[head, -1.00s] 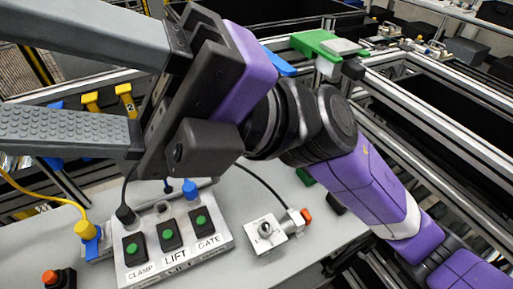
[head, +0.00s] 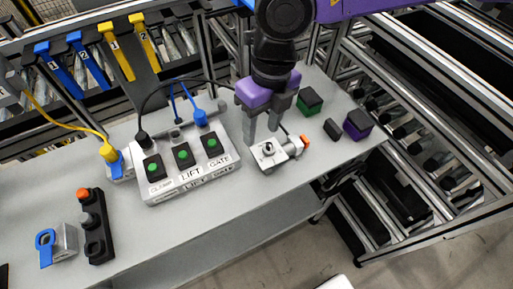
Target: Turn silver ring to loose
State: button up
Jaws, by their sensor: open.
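The small light-coloured plate (head: 262,160) on the grey table carries a dark knob (head: 268,149) on its top. A silver ring (head: 292,147) sits at the plate's right side, with an orange end (head: 304,141) beyond it. My gripper (head: 262,134) points down with its two grey fingers apart and nothing between them. The fingers are at the far edge of the plate, left of the silver ring. I cannot tell whether they touch the plate. The ring's setting is too small to read.
A control box (head: 188,184) with several green buttons stands to the left, with cables behind it. A green-and-black block (head: 310,102), a small black block (head: 332,129) and a purple-and-black block (head: 358,125) lie to the right.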

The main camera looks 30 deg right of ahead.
aim_at(270, 144)
jog(key=shift+w+d+f+m+h, duration=0.15)
jog(key=shift+w+d+h, duration=0.1)
jog(key=shift+d, duration=0.25)
jog(key=shift+w+d+f+m+h, duration=0.15)
jog(key=shift+d+h, duration=0.1)
jog(key=shift+d, duration=0.25)
jog(key=shift+s+d+r+m, duration=0.1)
jog(key=shift+d+m, duration=0.2)
jog(key=shift+d, duration=0.05)
jog(key=shift+s+a+f, duration=0.1)
jog(key=shift+a+f, duration=0.05)
jog(key=shift+f, duration=0.35)
notch_tip(270, 144, down, 7)
jog(key=shift+r+p, duration=0.1)
jog(key=shift+p, duration=0.75)
grip_shut()
